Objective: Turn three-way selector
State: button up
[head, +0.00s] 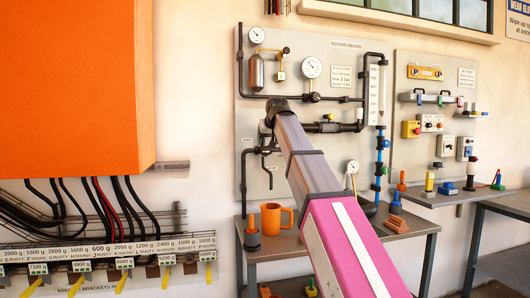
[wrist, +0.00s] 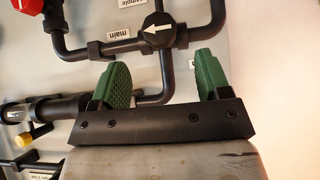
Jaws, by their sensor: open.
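The three-way selector (wrist: 158,38) is a round black knob with a white arrow, set where black pipes meet. It shows in the wrist view at upper middle, and its arrow points left in that picture. An upside-down label "main" (wrist: 118,34) is left of it, and a "sample" label (wrist: 132,2) is at the top edge. My gripper (wrist: 162,76) is open, with green pads apart and nothing between them. The knob appears just beyond the gap, apart from both pads.
The grey panel (head: 340,30) carries gauges and black pipes close around my gripper. In the wrist view a red knob (wrist: 27,6) and a yellow-tipped valve (wrist: 22,139) are at left. An orange mug (head: 271,218) stands on the table below.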

aim_at(266, 149)
jog(key=x, duration=0.8)
jog(key=shift+r, duration=0.1)
jog(key=c, duration=0.9)
